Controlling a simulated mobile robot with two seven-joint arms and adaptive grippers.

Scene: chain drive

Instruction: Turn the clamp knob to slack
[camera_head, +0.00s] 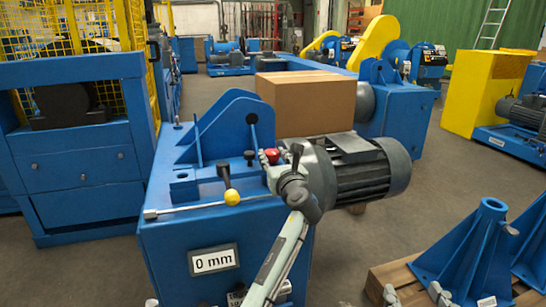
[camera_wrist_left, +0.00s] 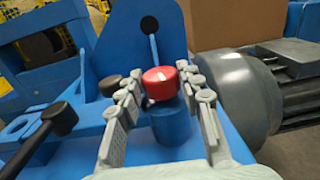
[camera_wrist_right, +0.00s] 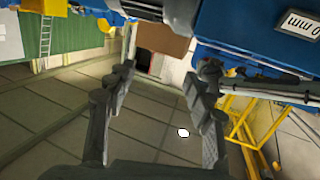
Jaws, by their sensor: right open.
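The red knob (camera_head: 272,156) sits on a blue post on top of the blue machine (camera_head: 165,225). In the left wrist view the red knob (camera_wrist_left: 160,82) lies between the two grey fingertips of my left gripper (camera_wrist_left: 162,78), which press close on both sides of it. My left gripper (camera_head: 272,165) comes over the machine's near edge beside the motor. My right gripper (camera_wrist_right: 165,85) is open and empty, with bare floor between its fingers. I do not make it out in the head view.
A grey motor (camera_head: 360,170) is right of the red knob. A yellow-ball lever (camera_head: 232,197) is to its left. A black-knobbed rod (camera_wrist_left: 60,118) is also near. A cardboard box (camera_head: 305,103) stands behind. A display (camera_head: 213,261) reads 0 mm. Blue brackets (camera_head: 485,245) stand on a pallet.

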